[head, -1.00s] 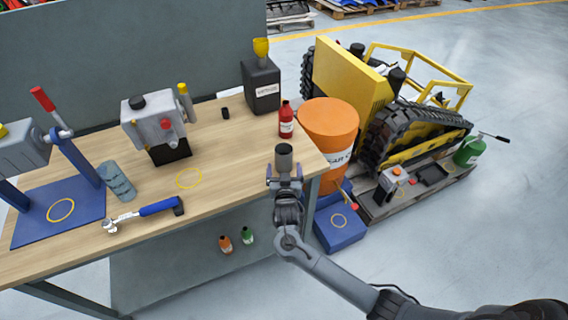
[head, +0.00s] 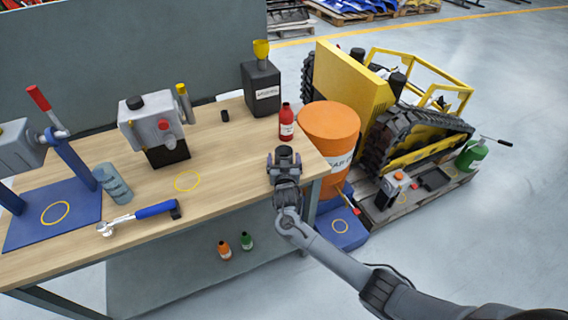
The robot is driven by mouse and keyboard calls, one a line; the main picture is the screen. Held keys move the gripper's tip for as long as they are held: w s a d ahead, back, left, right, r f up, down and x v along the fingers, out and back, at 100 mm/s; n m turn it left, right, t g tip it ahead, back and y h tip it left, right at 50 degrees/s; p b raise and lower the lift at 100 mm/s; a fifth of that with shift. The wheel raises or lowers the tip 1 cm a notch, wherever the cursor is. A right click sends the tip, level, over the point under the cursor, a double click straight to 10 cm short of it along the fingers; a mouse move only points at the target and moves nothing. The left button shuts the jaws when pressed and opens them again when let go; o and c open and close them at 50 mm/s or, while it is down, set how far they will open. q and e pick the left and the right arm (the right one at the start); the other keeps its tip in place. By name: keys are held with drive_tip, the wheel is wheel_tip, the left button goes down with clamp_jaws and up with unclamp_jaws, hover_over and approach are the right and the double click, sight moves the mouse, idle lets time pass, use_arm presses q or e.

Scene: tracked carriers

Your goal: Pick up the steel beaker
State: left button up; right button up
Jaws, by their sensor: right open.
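The steel beaker (head: 284,151) is a small dark grey cylinder standing upright near the right front edge of the wooden workbench (head: 235,160). My right gripper (head: 284,161) comes in from the front, with its open fingers on either side of the beaker. The gripper hides much of the beaker, so I cannot tell whether the fingers touch it. My left gripper is not in view.
A red bottle (head: 287,124) stands just behind the beaker, with a dark can (head: 262,88) further back. An orange barrel (head: 328,121) is close to the right. A blue-handled tool (head: 150,211) and a ribbed grey-blue cylinder (head: 113,184) lie to the left.

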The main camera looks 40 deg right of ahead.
drive_tip(key=shift+c, duration=0.5)
drive_tip(key=c, duration=0.9)
drive_tip(key=shift+c, duration=1.1)
drive_tip(key=shift+r, duration=0.15)
